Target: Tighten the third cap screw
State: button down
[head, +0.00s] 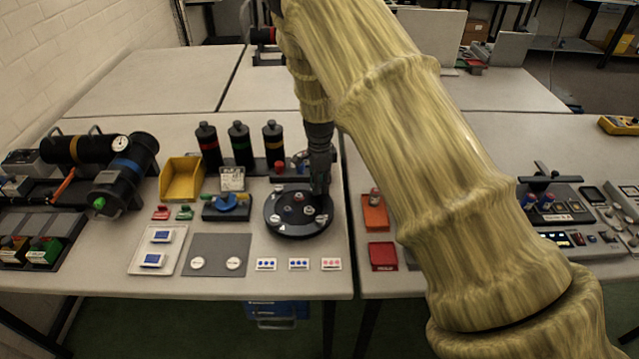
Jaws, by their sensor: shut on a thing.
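A round black flanged disc (290,232) lies on the table near the middle, with several small cap screws and pale marks on its top. One silver cap screw (308,211) stands near the disc's centre, and another silver one (321,219) sits near its right rim. My gripper (319,190) points down over the disc's back right part. It is shut on what looks like a cap screw, mostly hidden by the fingers. I cannot tell whether that screw is seated.
A yellow bin (181,179), a blue-handled fixture (228,205) and a grey mat (216,263) are to the left. Red trays (382,257) lie right. My arm covers much of the right table.

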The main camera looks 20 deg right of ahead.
jog(key=shift+w+r, duration=0.2)
jog(key=shift+r, duration=0.05)
jog(key=c, duration=1.2)
grip_release()
jog(key=shift+s, duration=0.15)
jog(key=shift+f, duration=0.1)
notch_tip(320, 180, up, 12)
